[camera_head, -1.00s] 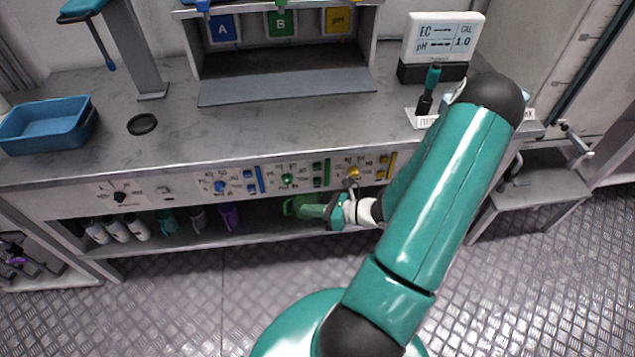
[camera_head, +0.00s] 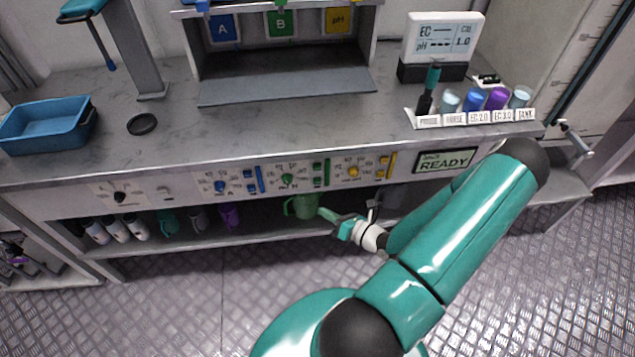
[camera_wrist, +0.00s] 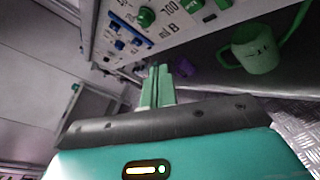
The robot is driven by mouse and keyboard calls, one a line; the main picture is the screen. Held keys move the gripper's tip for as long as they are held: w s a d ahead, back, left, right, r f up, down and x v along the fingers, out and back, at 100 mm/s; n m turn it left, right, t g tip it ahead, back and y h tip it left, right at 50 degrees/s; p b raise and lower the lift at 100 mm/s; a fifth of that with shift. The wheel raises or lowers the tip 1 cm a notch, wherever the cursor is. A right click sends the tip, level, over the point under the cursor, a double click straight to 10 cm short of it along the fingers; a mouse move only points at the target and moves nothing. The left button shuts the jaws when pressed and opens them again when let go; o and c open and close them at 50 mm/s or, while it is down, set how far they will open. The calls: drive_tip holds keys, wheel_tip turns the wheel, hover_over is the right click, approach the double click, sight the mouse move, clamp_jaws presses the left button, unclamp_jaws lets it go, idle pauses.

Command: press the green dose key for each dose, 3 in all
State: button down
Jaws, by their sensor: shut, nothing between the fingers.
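The green dose keys (camera_head: 318,174) are two small bars on the front panel, right of the green knob (camera_head: 287,179). In the wrist view, a green key (camera_wrist: 223,4) is at the top edge and the green knob (camera_wrist: 147,17) is left of it. My gripper (camera_head: 322,212) is below the panel's lower edge, apart from the keys, with its fingers pointing left. In the wrist view my gripper (camera_wrist: 157,72) has its green fingers together and empty. The display (camera_head: 446,160) reads READY, with a smaller line above it that I cannot read clearly.
Blue keys (camera_head: 254,180) and yellow keys (camera_head: 386,166) flank the green ones. A green mug (camera_head: 303,206) stands on the lower shelf close to my fingertips. Bottles (camera_head: 117,229) stand further left. The bench top (camera_head: 270,128) overhangs the panel.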

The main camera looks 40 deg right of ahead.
drive_tip(key=w+d, duration=0.4)
drive_tip(key=w, duration=0.2)
drive_tip(key=shift+w+d, duration=0.3)
drive_tip(key=shift+w, duration=0.1)
drive_tip(key=shift+w, duration=0.1)
idle(1.7)
drive_tip(key=shift+w+d, duration=0.25)
drive_tip(key=shift+w+d, duration=0.25)
drive_tip(key=shift+w, duration=0.15)
idle(0.8)
drive_tip(key=shift+s, duration=0.1)
drive_tip(key=shift+s+a, duration=0.5)
drive_tip(key=shift+s, duration=0.15)
drive_tip(key=s+a, duration=0.1)
drive_tip(key=s, duration=0.1)
drive_tip(key=s+a, duration=0.2)
drive_tip(key=shift+s, duration=0.1)
idle(0.5)
